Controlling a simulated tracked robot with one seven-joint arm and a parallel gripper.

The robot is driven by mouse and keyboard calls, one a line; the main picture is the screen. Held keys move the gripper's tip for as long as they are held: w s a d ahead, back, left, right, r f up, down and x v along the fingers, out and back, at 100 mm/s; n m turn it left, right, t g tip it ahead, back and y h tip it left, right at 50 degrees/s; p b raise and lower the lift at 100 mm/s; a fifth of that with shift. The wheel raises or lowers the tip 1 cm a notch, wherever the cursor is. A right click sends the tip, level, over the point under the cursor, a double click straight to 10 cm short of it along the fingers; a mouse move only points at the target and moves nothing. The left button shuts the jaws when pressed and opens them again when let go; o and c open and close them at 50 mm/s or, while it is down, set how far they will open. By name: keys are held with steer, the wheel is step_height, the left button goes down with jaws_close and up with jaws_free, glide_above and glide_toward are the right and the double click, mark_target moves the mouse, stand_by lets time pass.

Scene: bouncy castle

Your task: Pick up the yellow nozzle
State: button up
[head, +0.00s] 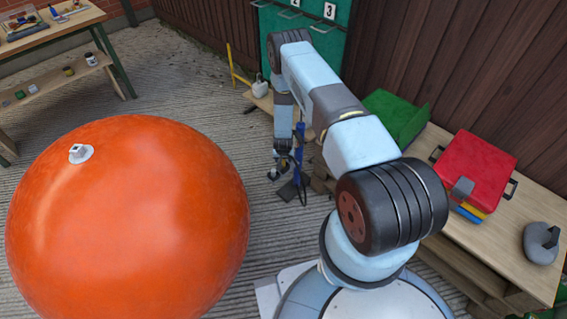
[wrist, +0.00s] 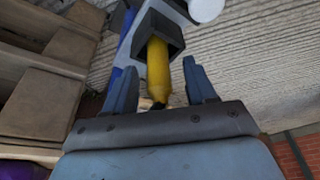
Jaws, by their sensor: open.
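The yellow nozzle (wrist: 158,70) shows in the wrist view as a yellow cylinder, one end in a dark square holder (wrist: 172,38). My gripper (wrist: 155,80) is open, with one finger to the left and one to the right of the nozzle. I cannot tell whether either finger touches it. In the head view my gripper (head: 283,172) hangs low beside a blue post (head: 298,150). The nozzle cannot be made out in the head view.
A large orange ball (head: 130,220) fills the left. A wooden bench (head: 470,215) on the right bears a red case (head: 475,170), a green case (head: 395,118) and a grey object (head: 541,243). A work table (head: 50,38) stands at the back left. Concrete floor is clear between.

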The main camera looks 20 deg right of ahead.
steer(key=shift+w+f, duration=0.15)
steer(key=shift+f, duration=0.2)
jaws_close()
stand_by(0.3)
